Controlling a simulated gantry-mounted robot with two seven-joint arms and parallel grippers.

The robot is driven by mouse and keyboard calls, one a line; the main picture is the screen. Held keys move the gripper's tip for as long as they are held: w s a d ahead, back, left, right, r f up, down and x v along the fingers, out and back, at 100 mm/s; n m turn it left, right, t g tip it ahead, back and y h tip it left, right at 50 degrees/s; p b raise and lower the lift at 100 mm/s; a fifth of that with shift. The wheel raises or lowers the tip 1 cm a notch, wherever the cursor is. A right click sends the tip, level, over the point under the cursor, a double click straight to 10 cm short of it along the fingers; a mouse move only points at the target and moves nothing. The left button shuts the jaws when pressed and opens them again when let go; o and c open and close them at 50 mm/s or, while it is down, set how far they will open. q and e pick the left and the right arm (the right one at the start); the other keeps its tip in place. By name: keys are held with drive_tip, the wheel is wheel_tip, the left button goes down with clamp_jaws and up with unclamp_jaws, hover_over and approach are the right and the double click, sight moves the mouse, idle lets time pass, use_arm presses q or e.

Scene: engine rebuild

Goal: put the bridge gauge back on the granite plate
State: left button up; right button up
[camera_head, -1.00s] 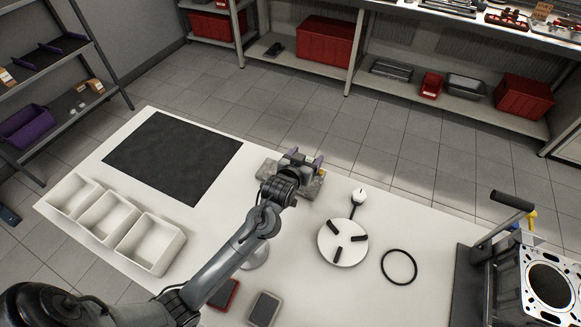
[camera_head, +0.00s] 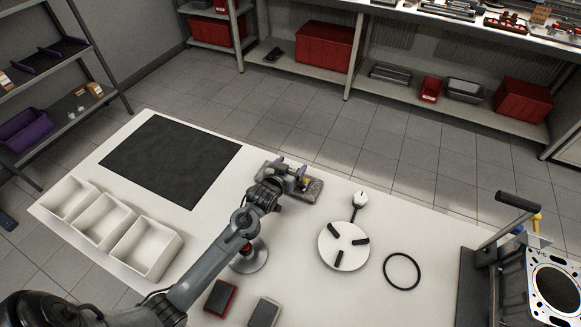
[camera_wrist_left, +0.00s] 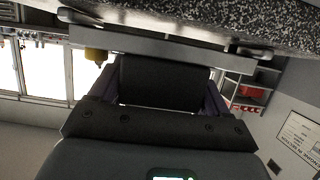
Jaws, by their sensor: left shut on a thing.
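The granite plate (camera_head: 312,192) is a grey speckled slab on the white table, partly hidden by my left gripper. Its speckled face (camera_wrist_left: 230,18) fills the top of the left wrist view. My left gripper (camera_head: 291,170), with purple fingers, is over the plate. It is shut on the bridge gauge by a black block (camera_wrist_left: 160,82) between the fingers. The gauge's grey metal bar (camera_wrist_left: 150,46) runs along the granite, with a yellow knob on one side. The bar is very close to the granite; I cannot tell whether its feet touch. My right gripper is not in view.
A white round fixture (camera_head: 343,246) with black pads and a black ring (camera_head: 402,271) lie right of the plate. A dark mat (camera_head: 170,158) and white bins (camera_head: 147,247) are at left. An engine block (camera_head: 552,288) stands at far right.

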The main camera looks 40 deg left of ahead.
use_arm(q)
drive_tip(key=shift+w+r, duration=0.1)
drive_tip(key=o, duration=1.4)
drive_tip(key=shift+o, duration=0.2)
drive_tip(key=shift+s+d+r, duration=0.15)
drive_tip(key=shift+s+r, duration=0.15)
drive_tip(key=shift+s, duration=0.2)
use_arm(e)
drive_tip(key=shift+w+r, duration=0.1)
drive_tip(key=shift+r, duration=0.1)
use_arm(q)
drive_tip(key=p+v, duration=0.2)
drive_tip(key=v, duration=0.9)
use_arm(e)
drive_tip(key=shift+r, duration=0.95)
